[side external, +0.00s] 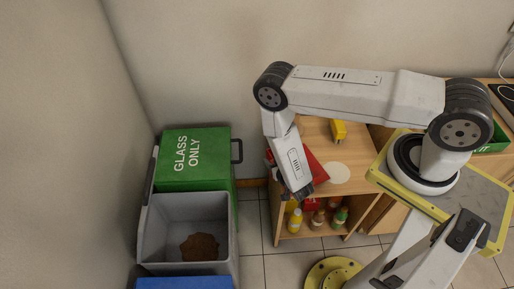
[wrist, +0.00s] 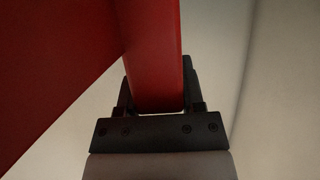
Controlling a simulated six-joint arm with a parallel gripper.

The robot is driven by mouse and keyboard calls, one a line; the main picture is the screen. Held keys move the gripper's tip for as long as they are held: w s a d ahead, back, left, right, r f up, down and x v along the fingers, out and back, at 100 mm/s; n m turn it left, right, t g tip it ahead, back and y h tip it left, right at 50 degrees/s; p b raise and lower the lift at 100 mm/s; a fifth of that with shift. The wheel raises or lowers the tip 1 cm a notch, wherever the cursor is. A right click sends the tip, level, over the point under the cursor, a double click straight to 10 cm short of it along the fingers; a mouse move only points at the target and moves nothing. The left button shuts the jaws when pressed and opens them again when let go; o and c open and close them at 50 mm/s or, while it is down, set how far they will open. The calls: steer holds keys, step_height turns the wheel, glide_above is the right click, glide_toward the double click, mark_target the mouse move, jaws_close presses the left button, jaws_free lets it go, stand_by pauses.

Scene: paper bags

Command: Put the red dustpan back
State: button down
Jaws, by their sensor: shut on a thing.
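The red dustpan (side external: 317,168) shows in the side view beside and partly behind my forearm, above the wooden cabinet's top. Its lower end is close to my gripper (side external: 302,191), which points down. In the wrist view the dustpan's wide red face (wrist: 55,65) fills the upper left. A red bar of it (wrist: 153,75) runs down between the two dark fingers of my gripper (wrist: 158,98). The fingers are shut on this bar. Much of the dustpan is hidden by my arm in the side view.
A wooden cabinet (side external: 268,205) holds several bottles on its lower shelf. A yellow object (side external: 338,131) and a pale round disc (side external: 337,173) are on top. Left stand a green "GLASS ONLY" bin (side external: 205,172), an open grey bin (side external: 165,240) with brown matter, and a blue one (side external: 185,283).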

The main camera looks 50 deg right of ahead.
steer(key=shift+c, duration=1)
jaws_free()
steer(key=shift+s, duration=0.1)
steer(key=v, duration=1.2)
steer(key=shift+a, duration=0.1)
